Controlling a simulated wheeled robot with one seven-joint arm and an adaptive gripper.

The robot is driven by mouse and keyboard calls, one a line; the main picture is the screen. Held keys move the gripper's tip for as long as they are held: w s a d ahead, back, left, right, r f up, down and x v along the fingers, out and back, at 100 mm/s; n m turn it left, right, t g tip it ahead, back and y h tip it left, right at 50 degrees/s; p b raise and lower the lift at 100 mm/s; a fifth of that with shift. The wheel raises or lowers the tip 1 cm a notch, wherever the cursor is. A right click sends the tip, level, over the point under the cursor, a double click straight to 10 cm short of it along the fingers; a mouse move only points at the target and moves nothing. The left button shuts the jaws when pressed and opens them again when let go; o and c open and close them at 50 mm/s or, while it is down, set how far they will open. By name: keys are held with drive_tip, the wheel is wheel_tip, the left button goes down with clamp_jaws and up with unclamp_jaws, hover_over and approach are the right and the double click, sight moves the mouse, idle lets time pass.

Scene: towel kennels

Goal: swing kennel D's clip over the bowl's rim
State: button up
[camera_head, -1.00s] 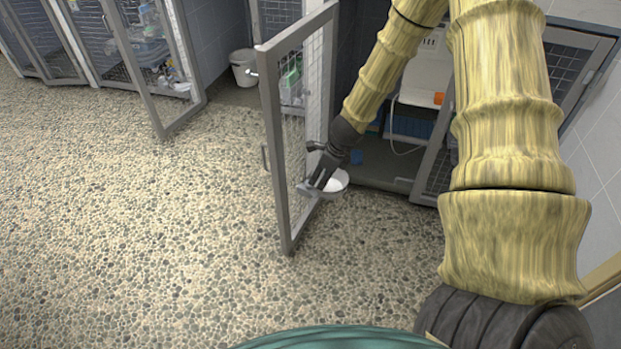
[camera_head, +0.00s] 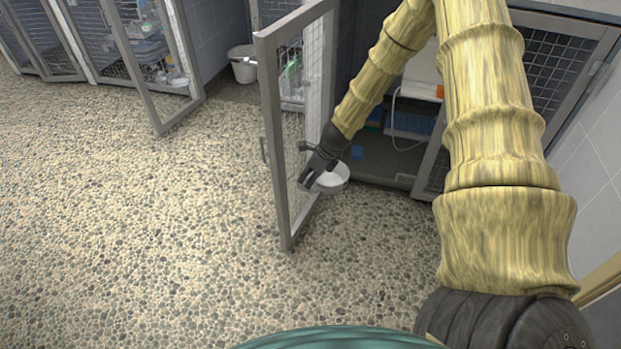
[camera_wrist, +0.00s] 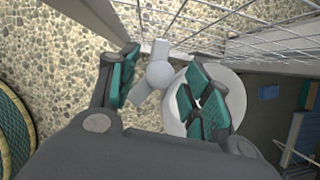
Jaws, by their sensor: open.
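The white bowl (camera_head: 336,178) is at the inner side of the open mesh door (camera_head: 275,150), low above the floor. In the wrist view the bowl (camera_wrist: 236,98) is partly hidden behind my right finger. A pale grey clip (camera_wrist: 159,74) with a round hub and short arms lies between my two teal-padded fingers, left of the bowl. My gripper (camera_wrist: 163,66) is open around the clip, with a gap visible on both sides. In the head view my gripper (camera_head: 310,180) is at the bowl's left side and hides the clip. No kennel letter is readable.
The door's wire mesh (camera_wrist: 235,30) and frame run close beyond my fingertips. The kennel behind holds a blue item (camera_head: 357,153) and a hanging pale cable (camera_head: 394,125). A white bucket (camera_head: 243,65) stands farther back. The pebbled floor at left is clear.

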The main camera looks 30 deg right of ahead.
drive_tip(key=shift+w+f, duration=0.1)
drive_tip(key=shift+f, duration=0.15)
drive_tip(key=shift+c, duration=0.5)
